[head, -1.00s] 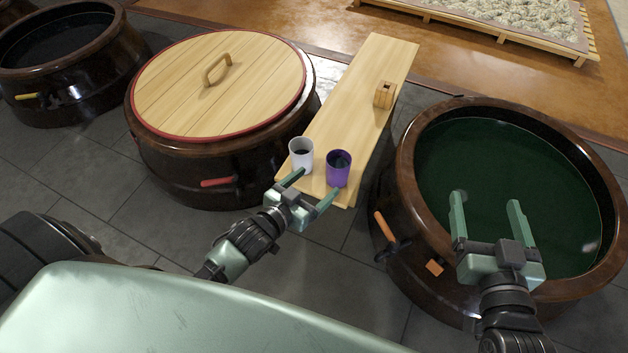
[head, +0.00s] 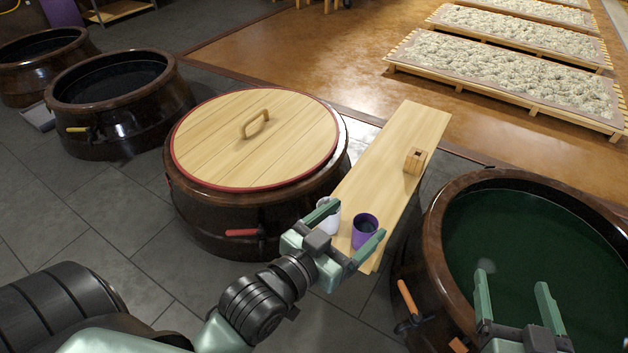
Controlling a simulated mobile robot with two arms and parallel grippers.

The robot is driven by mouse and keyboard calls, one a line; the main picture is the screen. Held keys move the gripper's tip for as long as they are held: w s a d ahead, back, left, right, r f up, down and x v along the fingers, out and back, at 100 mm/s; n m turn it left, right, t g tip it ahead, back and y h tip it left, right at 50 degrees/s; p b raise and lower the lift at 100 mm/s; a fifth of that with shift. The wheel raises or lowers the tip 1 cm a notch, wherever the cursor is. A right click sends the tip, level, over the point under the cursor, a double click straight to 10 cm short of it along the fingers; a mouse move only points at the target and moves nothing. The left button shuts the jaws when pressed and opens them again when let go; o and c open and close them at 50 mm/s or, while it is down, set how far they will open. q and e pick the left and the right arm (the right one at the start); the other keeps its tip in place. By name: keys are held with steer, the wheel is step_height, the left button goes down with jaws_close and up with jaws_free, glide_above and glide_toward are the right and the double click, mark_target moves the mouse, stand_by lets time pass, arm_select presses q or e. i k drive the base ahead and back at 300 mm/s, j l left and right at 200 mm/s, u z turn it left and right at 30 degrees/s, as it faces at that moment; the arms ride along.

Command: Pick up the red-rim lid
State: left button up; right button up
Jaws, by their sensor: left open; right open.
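The red-rim lid (head: 224,148) is a round, pale wooden lid with a red edge and an arched wooden handle (head: 256,123) on top. It lies on a dark brown jar (head: 212,222) left of the plank. My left gripper (head: 348,222) is open at the near end of the plank, right of and below the lid in the picture. Its fingers overlap a white cup (head: 329,222) and a purple cup (head: 363,230) in the view; I cannot tell whether they touch. My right gripper (head: 511,299) is open and empty, over the open jar at right.
A wooden plank (head: 392,170) bears both cups and a small wooden box (head: 415,161). The open jar (head: 436,235) at right holds dark green liquid. More open jars (head: 125,113) stand at left. Trays of pale grain (head: 500,80) lie behind.

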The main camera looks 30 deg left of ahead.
mark_target(256, 139)
steer(key=u, duration=1.3)
steer(key=i, duration=0.5)
steer(key=i+z, duration=0.35)
steer(key=i+j+z, duration=0.15)
steer(key=i+z, duration=0.2)
steer(key=i, duration=0.2)
